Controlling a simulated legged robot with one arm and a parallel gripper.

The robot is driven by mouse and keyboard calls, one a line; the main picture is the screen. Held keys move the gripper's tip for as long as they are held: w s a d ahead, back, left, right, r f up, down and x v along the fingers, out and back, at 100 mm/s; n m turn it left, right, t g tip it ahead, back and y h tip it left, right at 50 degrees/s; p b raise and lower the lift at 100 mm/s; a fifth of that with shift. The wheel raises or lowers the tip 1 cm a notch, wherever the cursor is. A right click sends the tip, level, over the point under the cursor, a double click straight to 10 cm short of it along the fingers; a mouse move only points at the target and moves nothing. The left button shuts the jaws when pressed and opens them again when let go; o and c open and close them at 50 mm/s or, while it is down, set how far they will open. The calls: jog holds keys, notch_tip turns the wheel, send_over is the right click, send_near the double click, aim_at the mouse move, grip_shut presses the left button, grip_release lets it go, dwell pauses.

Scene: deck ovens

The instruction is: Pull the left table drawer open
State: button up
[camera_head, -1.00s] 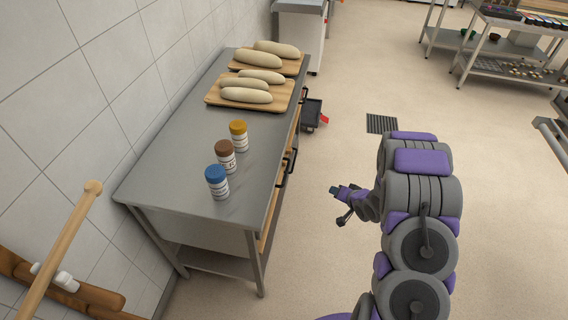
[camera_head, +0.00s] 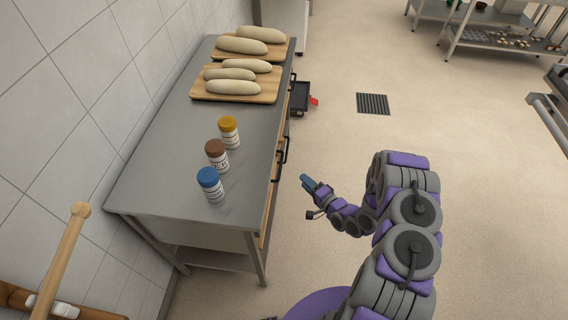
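The steel table (camera_head: 160,166) stands at the left with wooden drawer fronts along its right side. Black handles (camera_head: 282,158) show on the near part of that side. Another handle (camera_head: 292,80) shows farther along it. The drawers look shut, though their fronts are seen only edge-on. My gripper (camera_head: 306,182) is to the right of the near handles, apart from them, over the floor. It points towards the table.
Three jars with blue, brown and yellow lids (camera_head: 217,156) stand on the table. Loaves lie on two wooden boards (camera_head: 262,98) behind them. A dark box with a red part (camera_head: 300,98) is beside the table. Open floor with a drain grate (camera_head: 373,104) lies to the right.

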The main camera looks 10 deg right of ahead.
jog(key=b, duration=0.1)
send_near(281, 162)
jog(key=w+a+f, duration=0.1)
jog(key=w+a, duration=0.2)
jog(key=w, duration=0.1)
jog(key=x, duration=0.3)
jog(key=d+b+x, duration=0.1)
jog(key=x, duration=0.1)
jog(key=shift+w+f, duration=0.15)
jog(key=shift+f, duration=0.15)
jog(key=shift+a, duration=0.5)
jog(key=shift+d, duration=0.4)
jog(key=c, duration=0.5)
grip_shut()
jog(key=shift+a, duration=0.15)
